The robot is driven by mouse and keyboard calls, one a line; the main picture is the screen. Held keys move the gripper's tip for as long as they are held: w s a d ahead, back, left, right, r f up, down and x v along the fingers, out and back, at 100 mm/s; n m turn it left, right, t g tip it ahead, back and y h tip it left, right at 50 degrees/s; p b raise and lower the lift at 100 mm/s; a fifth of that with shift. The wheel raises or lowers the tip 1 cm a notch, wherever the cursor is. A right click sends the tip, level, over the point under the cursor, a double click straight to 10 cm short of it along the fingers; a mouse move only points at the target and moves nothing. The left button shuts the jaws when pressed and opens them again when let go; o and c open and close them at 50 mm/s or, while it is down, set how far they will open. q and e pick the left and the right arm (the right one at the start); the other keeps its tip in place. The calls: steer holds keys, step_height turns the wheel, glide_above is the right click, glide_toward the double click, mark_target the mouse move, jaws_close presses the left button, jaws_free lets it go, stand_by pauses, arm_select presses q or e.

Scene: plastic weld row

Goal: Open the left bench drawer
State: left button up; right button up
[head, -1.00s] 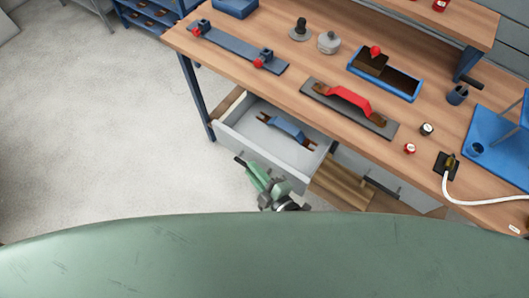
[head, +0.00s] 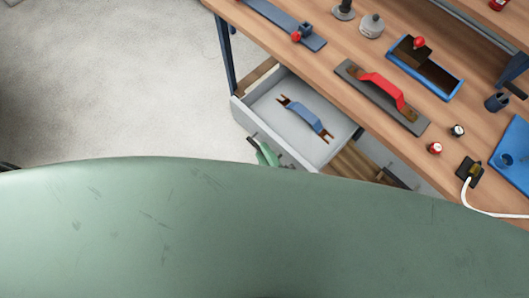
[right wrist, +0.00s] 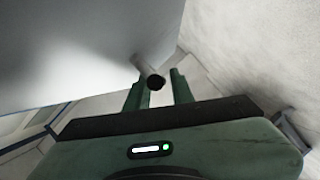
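The left bench drawer (head: 291,152), light grey, stands well out from under the wooden bench top. A blue part with brown forked ends (head: 304,118) lies in it. My right gripper (head: 265,152), green, is at the drawer's front, partly hidden by my own green body. In the right wrist view its two fingers (right wrist: 160,92) stand either side of the round drawer handle (right wrist: 150,74), whose dark end shows between them. The fingers appear closed on the handle, though the contact is partly hidden. My left gripper is not in view.
The bench top (head: 335,52) overhangs the drawer. It bears a red-handled part on a grey plate (head: 350,72), a blue tray (head: 457,91) and small red and black buttons. A wood-coloured area (head: 352,162) lies right of the drawer. The grey floor (head: 120,80) at left is clear.

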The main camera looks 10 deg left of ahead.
steer(key=v, duration=0.8)
steer(key=shift+w, duration=0.1)
stand_by(0.4)
